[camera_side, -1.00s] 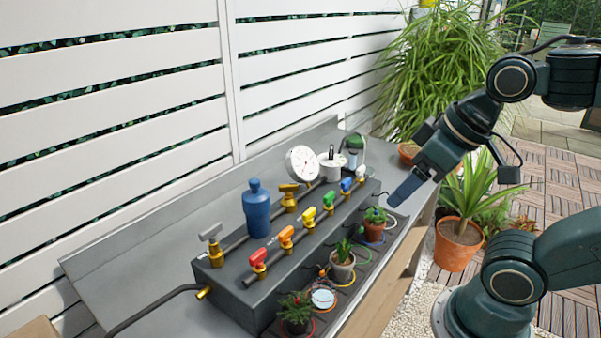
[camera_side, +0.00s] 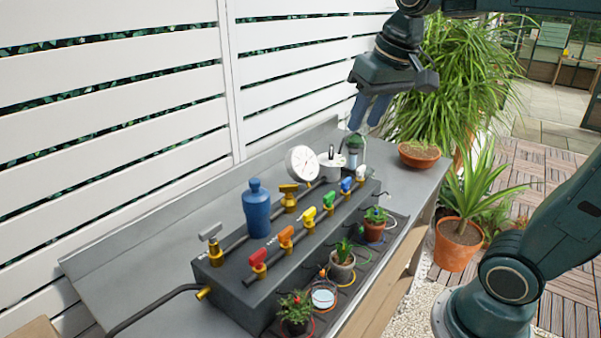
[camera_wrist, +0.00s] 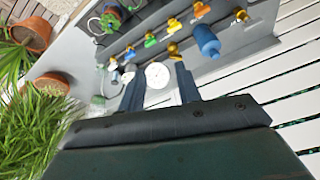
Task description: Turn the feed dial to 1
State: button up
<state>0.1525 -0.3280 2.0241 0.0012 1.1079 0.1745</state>
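A white cylinder with a dark pointer-like part on top (camera_side: 331,165) stands at the far end of the bench, between the round white gauge (camera_side: 302,163) and a green-topped clear vessel (camera_side: 354,148). It may be the feed dial; its marks are too small to read. My gripper (camera_side: 368,112) is open and empty, fingers pointing down, above the far end of the bench and apart from everything. In the wrist view the gauge (camera_wrist: 157,75) shows between the fingertips, and the white cylinder (camera_wrist: 128,75) lies partly behind the left finger.
A dark block carries pipes with several coloured valves, red (camera_side: 257,258) to white, and a blue bottle (camera_side: 256,208). Small potted plants (camera_side: 342,262) line the front edge. A slatted white fence (camera_side: 110,120) rises behind. A large leafy plant (camera_side: 450,80) stands near my gripper on the right.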

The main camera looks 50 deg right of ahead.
jog(key=w+d+r+m+g, duration=0.15)
jog(key=w+d+m, duration=0.25)
jog(key=w+d, duration=0.65)
jog(key=m+g, duration=0.2)
jog(key=m, duration=0.2)
send_over(331, 147)
notch_tip(331, 147, down, 6)
jog(key=shift+d+y, duration=0.2)
jog(key=shift+y, duration=0.1)
jog(key=shift+f, duration=6.85)
grip_shut()
